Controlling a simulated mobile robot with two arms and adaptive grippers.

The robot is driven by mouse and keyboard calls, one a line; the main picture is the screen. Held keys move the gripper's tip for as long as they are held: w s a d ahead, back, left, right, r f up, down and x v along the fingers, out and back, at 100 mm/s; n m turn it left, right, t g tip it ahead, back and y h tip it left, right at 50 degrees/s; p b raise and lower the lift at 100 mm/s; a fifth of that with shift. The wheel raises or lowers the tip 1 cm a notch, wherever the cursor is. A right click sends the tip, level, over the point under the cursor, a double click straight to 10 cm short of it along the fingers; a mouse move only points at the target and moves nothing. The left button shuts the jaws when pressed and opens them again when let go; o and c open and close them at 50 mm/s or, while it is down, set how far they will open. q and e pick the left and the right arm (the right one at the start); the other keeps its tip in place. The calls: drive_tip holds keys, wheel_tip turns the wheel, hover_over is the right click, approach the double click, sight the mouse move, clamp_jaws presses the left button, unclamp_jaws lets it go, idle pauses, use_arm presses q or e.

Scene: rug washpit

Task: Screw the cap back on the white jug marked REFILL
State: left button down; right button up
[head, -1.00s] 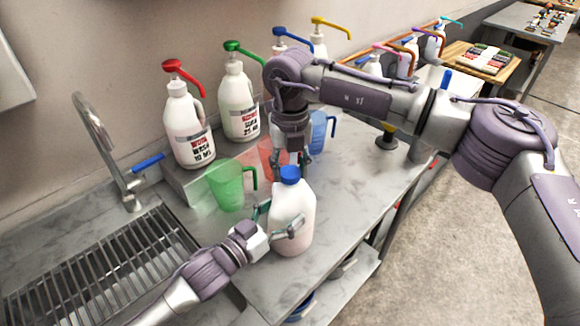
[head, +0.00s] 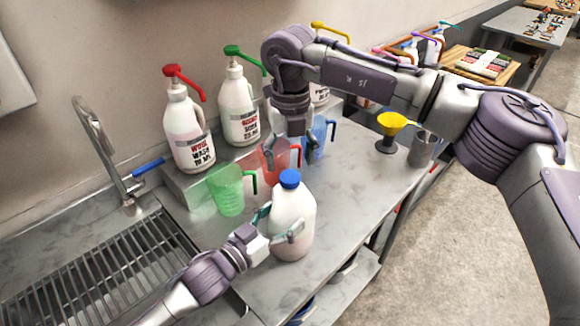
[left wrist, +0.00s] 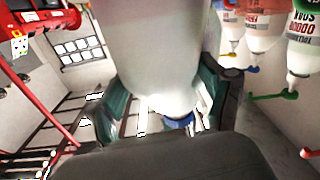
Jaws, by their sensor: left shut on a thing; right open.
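The white jug (head: 291,222) stands upright on the worktop, with pinkish contents. Its blue cap (head: 289,179) sits on its mouth; whether it is fully tightened I cannot tell. No REFILL marking shows on the visible sides. My left gripper (head: 277,228) is shut around the jug's body, one finger on each side. In the left wrist view the jug (left wrist: 165,60) appears upside down between the fingers, with some of the blue cap (left wrist: 178,122) showing low down. My right gripper (head: 293,152) is open and empty, above and behind the cap, apart from it.
Behind the jug stand a green pitcher (head: 228,192), a red pitcher (head: 274,158) and a blue pitcher (head: 316,138). Pump bottles, including a red-topped one (head: 188,132), line the wall shelf. A yellow funnel (head: 391,123) and grey cup (head: 422,150) stand right. Worktop right of the jug is clear.

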sight(290, 176)
drive_tip(key=shift+r, duration=0.15)
drive_tip(key=shift+c, duration=0.3)
drive_tip(key=n, duration=0.3)
drive_tip(key=shift+r, duration=0.4)
drive_tip(key=n, duration=0.2)
drive_tip(key=r+n, duration=0.1)
drive_tip(key=n, duration=0.1)
drive_tip(key=shift+n, duration=0.3)
drive_tip(key=n, duration=0.2)
drive_tip(key=r+n, duration=0.1)
drive_tip(key=shift+n, duration=0.4)
drive_tip(key=n, duration=0.4)
drive_tip(key=shift+r, duration=0.35)
drive_tip(key=shift+f, duration=4)
